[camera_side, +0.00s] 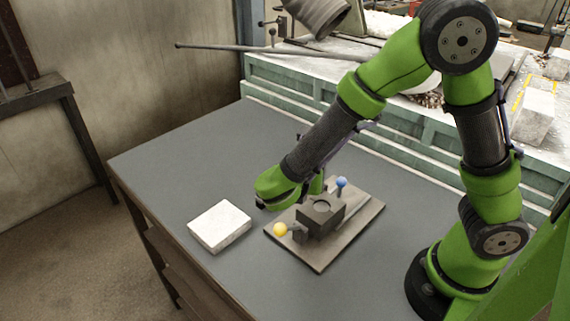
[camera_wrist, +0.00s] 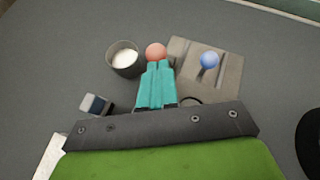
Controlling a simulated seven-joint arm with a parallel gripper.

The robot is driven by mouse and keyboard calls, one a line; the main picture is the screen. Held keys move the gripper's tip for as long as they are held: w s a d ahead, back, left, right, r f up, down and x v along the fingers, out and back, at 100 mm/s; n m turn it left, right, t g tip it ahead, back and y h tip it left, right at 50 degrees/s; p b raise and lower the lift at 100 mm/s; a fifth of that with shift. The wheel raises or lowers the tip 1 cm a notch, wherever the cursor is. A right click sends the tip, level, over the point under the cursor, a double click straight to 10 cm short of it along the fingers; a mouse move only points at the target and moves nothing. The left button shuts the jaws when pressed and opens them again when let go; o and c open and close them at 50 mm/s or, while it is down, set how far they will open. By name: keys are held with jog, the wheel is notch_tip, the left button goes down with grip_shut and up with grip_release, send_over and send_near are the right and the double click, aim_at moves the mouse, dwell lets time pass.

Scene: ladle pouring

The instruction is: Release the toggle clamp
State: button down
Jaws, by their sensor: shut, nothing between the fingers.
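The fixture board (camera_side: 345,232) lies on the grey table, with a dark block (camera_side: 322,214) that has a round recess on top. A yellow ball knob (camera_side: 280,229) is at its left end and a blue ball knob (camera_side: 341,182) at its back. The blue knob (camera_wrist: 209,60) also shows in the wrist view. There, my gripper (camera_wrist: 158,66) has its teal fingers together and empty, their tips beside a red ball knob (camera_wrist: 156,51). I cannot tell whether they touch it. My wrist hides much of the board, and I cannot make out the clamp's lever position.
A white block (camera_side: 220,226) lies on the table left of the board. In the wrist view, a dark cup (camera_wrist: 125,59) with white contents stands left of the red knob, and a small dark-and-white object (camera_wrist: 96,104) is nearer. The table's front left is clear.

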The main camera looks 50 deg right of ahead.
jog(key=shift+d, duration=0.1)
jog(key=d+r+m+y, duration=0.1)
jog(key=d+r+y, duration=0.1)
jog(key=d+y, duration=0.5)
jog(key=shift+s+d+r+y, duration=0.2)
jog(key=shift+d+y, duration=0.2)
jog(key=shift+d, duration=1.25)
jog(key=s+r, duration=0.3)
jog(key=r, duration=0.6)
jog(key=shift+a+r, duration=0.25)
jog(key=shift+m, duration=0.4)
